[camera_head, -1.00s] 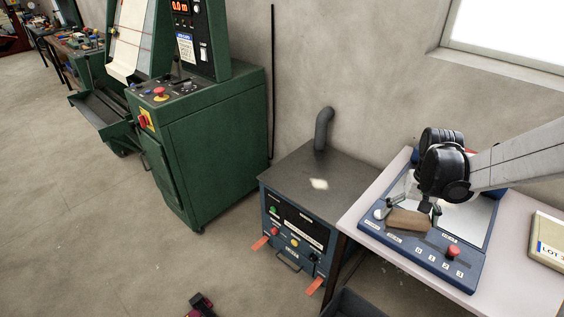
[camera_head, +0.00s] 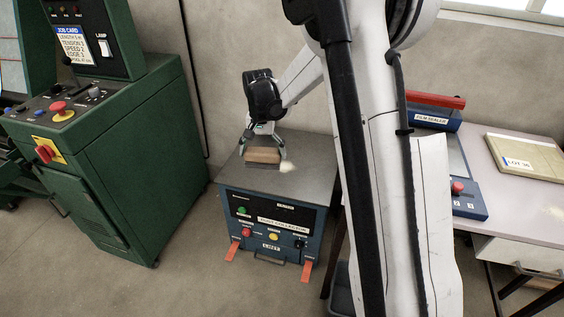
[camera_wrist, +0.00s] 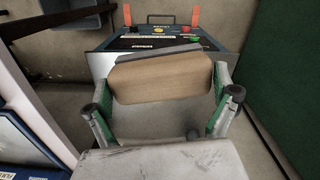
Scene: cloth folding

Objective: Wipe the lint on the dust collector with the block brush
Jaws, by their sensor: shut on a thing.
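The block brush (camera_head: 264,156), a brown wooden block with a dark grey bristle strip, is held by my gripper (camera_head: 264,150). In the wrist view the brush (camera_wrist: 160,78) lies crosswise between the two fingers. The dust collector (camera_head: 305,188) is a blue box with a grey top and a labelled front panel. My gripper and the brush are over its top; I cannot tell whether the bristles touch it. Part of the lint may be hidden behind the gripper.
A green machine (camera_head: 110,170) stands on the left. A table (camera_head: 500,190) on the right bears the blue film sealer (camera_head: 470,205) and a box labelled LOT (camera_head: 525,158). Orange pedals (camera_head: 232,251) stick out at the collector's front. My arm hides the table's left part.

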